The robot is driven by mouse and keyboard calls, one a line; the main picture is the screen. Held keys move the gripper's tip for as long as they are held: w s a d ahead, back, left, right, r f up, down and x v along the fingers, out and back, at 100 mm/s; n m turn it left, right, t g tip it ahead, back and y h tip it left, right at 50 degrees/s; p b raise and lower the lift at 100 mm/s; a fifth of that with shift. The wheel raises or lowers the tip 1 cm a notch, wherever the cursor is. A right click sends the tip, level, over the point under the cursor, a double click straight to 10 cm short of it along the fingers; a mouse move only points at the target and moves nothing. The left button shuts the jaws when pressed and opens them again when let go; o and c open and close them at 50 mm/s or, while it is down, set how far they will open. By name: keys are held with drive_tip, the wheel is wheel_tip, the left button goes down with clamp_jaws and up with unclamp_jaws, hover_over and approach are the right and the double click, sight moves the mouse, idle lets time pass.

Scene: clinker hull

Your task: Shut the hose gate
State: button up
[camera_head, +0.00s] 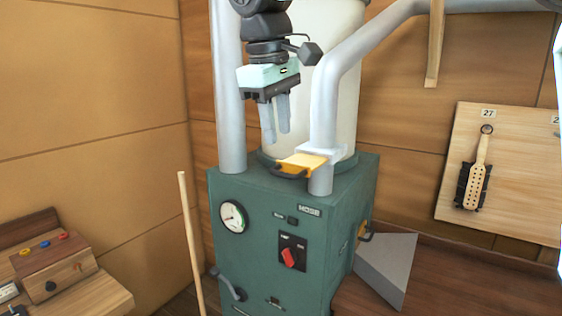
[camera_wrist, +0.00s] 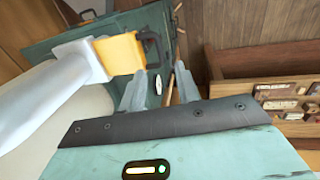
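The hose gate is a yellow slide plate (camera_head: 303,162) with a dark handle (camera_head: 289,173). It sticks out to the front left from a pale collar on the grey hose pipe (camera_head: 324,108), above the HOSE label. The wrist view shows the yellow plate (camera_wrist: 119,54) out of the collar and the dark handle (camera_wrist: 151,46) at its end. My gripper (camera_head: 277,138) points down above and slightly left of the handle, apart from it. In the wrist view its fingers (camera_wrist: 160,72) are spread with nothing between them, and the handle lies just beyond the left fingertip.
The green machine cabinet (camera_head: 262,240) carries a gauge (camera_head: 233,216) and a red switch (camera_head: 290,257). Another grey pipe (camera_head: 229,90) rises at left. A wooden stick (camera_head: 190,240) stands left of the cabinet. A brush (camera_head: 475,176) hangs on a board at right.

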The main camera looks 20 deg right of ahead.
sight(282, 175)
drive_tip(key=f, duration=0.2)
drive_tip(key=d+f, duration=0.1)
drive_tip(key=f, duration=0.2)
drive_tip(key=w+f, duration=0.1)
drive_tip(key=f, duration=0.1)
drive_tip(key=shift+d+f+p, duration=0.15)
drive_tip(key=shift+f+p, duration=0.2)
drive_tip(key=shift+p, duration=0.05)
